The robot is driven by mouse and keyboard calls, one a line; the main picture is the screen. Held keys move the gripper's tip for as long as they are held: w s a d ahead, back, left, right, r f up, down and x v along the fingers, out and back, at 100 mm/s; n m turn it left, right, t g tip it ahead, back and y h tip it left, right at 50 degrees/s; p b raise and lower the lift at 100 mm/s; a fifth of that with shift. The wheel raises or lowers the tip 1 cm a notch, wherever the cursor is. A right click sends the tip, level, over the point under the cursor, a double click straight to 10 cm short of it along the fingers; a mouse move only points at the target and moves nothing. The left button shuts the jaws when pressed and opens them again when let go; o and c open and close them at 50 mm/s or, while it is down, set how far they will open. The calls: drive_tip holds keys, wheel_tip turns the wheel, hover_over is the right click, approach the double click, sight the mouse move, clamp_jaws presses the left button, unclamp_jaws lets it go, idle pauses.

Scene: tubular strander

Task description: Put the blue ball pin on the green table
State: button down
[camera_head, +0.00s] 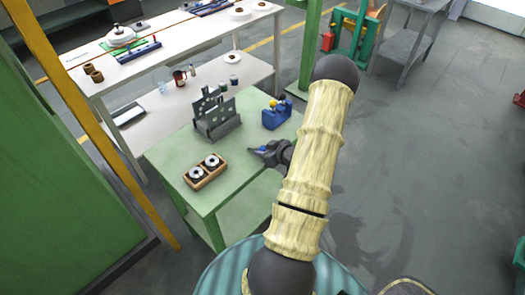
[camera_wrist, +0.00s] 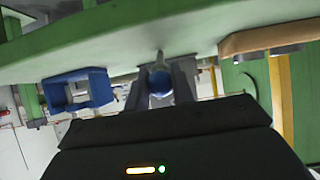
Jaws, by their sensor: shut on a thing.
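The green table (camera_head: 238,166) stands in the middle of the head view, and its green top (camera_wrist: 120,38) fills the upper part of the wrist view. My gripper (camera_head: 262,151) is over the table's right part, near the blue box. It is shut on the blue ball pin (camera_wrist: 160,82), whose round blue end shows between the fingers with a thin grey shank beyond it. In the head view only a small blue bit of the pin shows at the fingertips. I cannot tell whether the pin touches the tabletop.
On the green table are a blue box (camera_head: 276,115) with a yellow item, a grey bracket stand (camera_head: 216,130), and a wooden tray (camera_head: 190,183) with two round parts. The tabletop between tray and gripper is clear. White tables stand behind; a green post (camera_head: 310,50) rises beyond.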

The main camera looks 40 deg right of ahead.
drive_tip(key=shift+s+d+f, duration=0.1)
drive_tip(key=shift+s, duration=0.05)
drive_tip(key=c, duration=1.2)
unclamp_jaws()
drive_tip(key=shift+r, duration=0.2)
drive_tip(key=b+v, duration=0.1)
drive_tip(key=v, duration=1)
drive_tip(key=shift+s+r, duration=0.25)
drive_tip(key=shift+s, duration=0.1)
drive_tip(key=shift+w, duration=0.1)
